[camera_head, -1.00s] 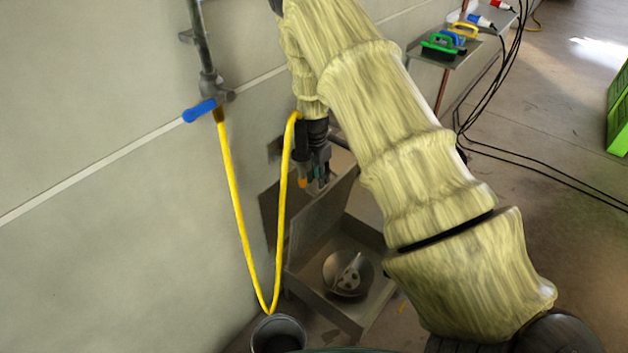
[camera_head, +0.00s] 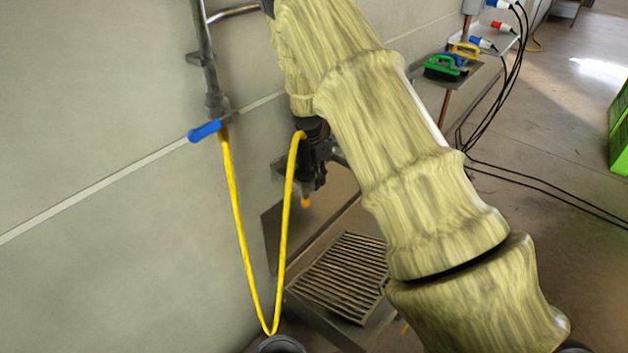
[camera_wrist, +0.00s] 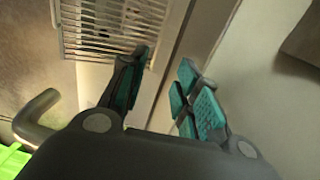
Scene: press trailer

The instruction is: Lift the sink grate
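The sink grate (camera_head: 342,275) is a slatted metal panel lying over the low metal sink (camera_head: 338,325), partly behind my arm in the head view. My gripper (camera_head: 310,188) is above the sink's back left side, near the wall. It hangs fingers down, apart from the grate. In the wrist view the grate (camera_wrist: 118,22) shows as pale bars at the top, and the left finger overlaps its edge in the picture. My gripper (camera_wrist: 164,72) has its teal-padded fingers spread, with only a sink edge visible behind the gap.
A yellow hose (camera_head: 233,215) loops down from a blue-handled valve (camera_head: 205,131) on the wall, close to my gripper. A bucket (camera_head: 280,345) stands below. A side table (camera_head: 465,82) holds brushes. Black cables (camera_head: 545,185) cross the floor at right.

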